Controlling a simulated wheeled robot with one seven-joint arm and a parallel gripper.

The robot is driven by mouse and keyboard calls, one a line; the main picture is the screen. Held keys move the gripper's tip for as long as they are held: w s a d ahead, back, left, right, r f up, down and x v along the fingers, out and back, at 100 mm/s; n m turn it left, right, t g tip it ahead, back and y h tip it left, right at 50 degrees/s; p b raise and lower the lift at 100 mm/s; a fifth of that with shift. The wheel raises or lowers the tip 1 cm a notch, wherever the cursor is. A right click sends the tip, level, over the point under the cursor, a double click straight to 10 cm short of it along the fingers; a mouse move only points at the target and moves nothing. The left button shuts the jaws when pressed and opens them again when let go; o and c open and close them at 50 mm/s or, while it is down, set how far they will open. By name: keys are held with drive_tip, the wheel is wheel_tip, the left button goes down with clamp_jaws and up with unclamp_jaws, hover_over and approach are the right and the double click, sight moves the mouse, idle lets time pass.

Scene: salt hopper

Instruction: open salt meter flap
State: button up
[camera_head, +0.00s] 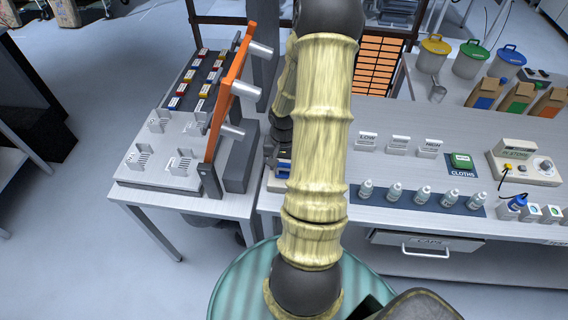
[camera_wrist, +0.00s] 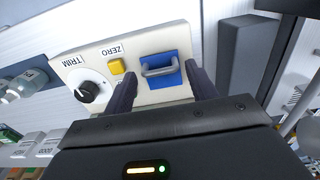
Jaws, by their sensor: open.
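A cream salt meter (camera_wrist: 110,75) fills the middle of the wrist view, its lettering upside down. It has a blue flap (camera_wrist: 165,82) with a grey bar handle (camera_wrist: 160,70) across it. The flap looks flat against the meter's face, so it appears closed. My gripper (camera_wrist: 163,76) is open, with one dark finger on each side of the flap and handle. Nothing is between the fingers except the view of the handle; I cannot tell whether either finger touches it. In the head view my arm hides the gripper and most of that spot.
Beside the flap are a yellow ZERO button (camera_wrist: 116,66) and a black TRIM knob (camera_wrist: 88,92).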

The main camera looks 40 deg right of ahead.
drive_tip(key=c, duration=0.8)
drive_tip(key=shift+o, duration=0.2)
drive_tip(key=shift+r, duration=0.1)
